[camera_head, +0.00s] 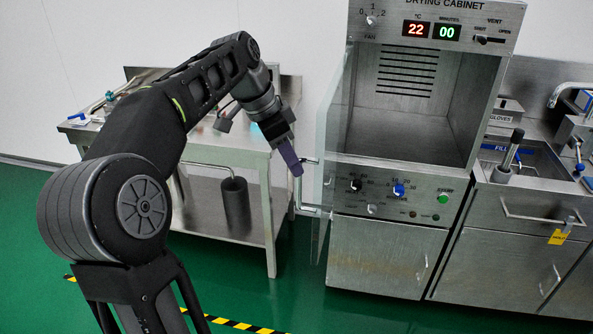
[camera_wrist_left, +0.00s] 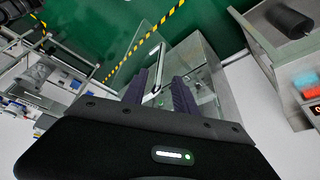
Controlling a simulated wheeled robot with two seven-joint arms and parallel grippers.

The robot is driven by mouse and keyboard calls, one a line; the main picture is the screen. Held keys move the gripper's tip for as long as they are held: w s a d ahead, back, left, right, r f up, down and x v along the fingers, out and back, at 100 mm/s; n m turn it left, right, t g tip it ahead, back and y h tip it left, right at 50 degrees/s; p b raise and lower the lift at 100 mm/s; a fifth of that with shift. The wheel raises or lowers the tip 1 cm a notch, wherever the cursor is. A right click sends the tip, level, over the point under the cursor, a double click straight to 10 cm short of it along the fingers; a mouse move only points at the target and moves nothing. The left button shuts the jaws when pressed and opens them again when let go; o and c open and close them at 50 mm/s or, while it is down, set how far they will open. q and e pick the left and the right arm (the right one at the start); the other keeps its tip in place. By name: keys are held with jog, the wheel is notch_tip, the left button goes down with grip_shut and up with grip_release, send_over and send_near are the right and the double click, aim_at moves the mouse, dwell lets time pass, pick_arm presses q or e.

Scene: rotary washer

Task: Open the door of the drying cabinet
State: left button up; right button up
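The drying cabinet (camera_head: 421,193) stands at the centre right in the head view. Its clear glass door (camera_head: 335,118) stands swung out at the left side of the opening, seen nearly edge-on, and the empty inside shows. A metal bar handle (camera_head: 299,189) is on the door's left face. My left gripper (camera_head: 296,170) is at the upper part of this handle. In the left wrist view, the dark purple fingers (camera_wrist_left: 159,88) are spread apart with the handle (camera_wrist_left: 157,68) between them. I cannot tell whether either finger touches it. My right gripper is in neither view.
A steel table (camera_head: 225,151) with small items on top and a dark cylinder (camera_head: 234,200) on its lower shelf stands left of the cabinet. A steel sink unit (camera_head: 520,235) adjoins on the right. Green floor in front is clear, with yellow-black tape (camera_head: 232,323).

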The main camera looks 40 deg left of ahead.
pick_arm(q)
jog(key=p+v, duration=0.1)
jog(key=v, duration=0.2)
dwell(0.6)
